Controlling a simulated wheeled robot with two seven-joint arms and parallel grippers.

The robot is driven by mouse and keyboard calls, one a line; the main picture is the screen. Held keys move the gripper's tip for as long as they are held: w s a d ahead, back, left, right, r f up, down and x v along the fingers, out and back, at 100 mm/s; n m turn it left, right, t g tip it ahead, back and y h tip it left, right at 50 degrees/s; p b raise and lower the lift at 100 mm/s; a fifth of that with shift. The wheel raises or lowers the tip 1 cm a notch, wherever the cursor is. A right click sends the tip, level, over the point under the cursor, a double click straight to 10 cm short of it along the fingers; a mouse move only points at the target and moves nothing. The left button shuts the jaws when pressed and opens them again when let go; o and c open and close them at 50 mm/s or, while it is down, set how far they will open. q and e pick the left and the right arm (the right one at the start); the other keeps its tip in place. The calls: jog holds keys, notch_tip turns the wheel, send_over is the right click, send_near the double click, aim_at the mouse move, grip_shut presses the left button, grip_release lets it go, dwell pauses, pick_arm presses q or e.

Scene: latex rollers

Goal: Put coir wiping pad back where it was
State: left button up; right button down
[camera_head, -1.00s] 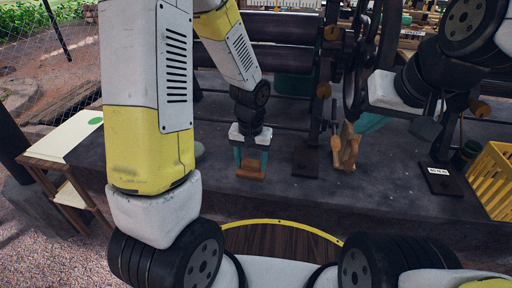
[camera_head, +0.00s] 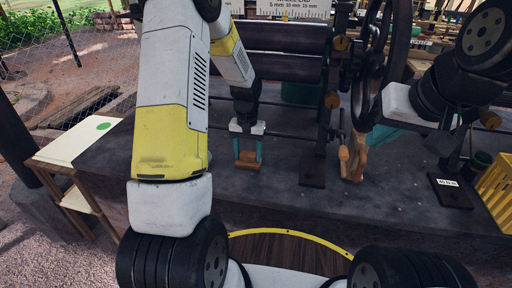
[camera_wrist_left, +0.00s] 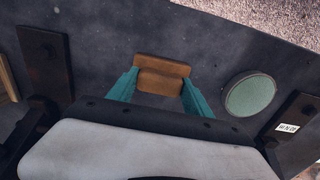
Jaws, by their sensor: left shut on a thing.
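The coir wiping pad (camera_head: 247,160), a small brown block, is between the teal fingers of my left gripper (camera_head: 248,152), which is shut on it. The left wrist view shows the pad (camera_wrist_left: 162,72) with a finger at each side, over the dark slab. A small gap below the pad cannot be judged. My right gripper (camera_head: 384,134) is at the right by the machine's handwheel. It is partly covered, and its opening cannot be read.
The dark slab (camera_head: 270,195) is mostly bare in front. A round green disc (camera_wrist_left: 250,95) lies right of the pad in the wrist view. A dark plate with a white label (camera_head: 448,184), a yellow crate (camera_head: 497,187) and the roller machine (camera_head: 285,68) stand nearby.

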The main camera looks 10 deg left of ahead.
aim_at(248, 160)
pick_arm(q)
jog(key=shift+w+a, duration=0.15)
jog(key=shift+w, duration=0.25)
notch_tip(248, 160, down, 4)
jog(key=shift+r, duration=0.2)
jog(key=o, duration=1.2)
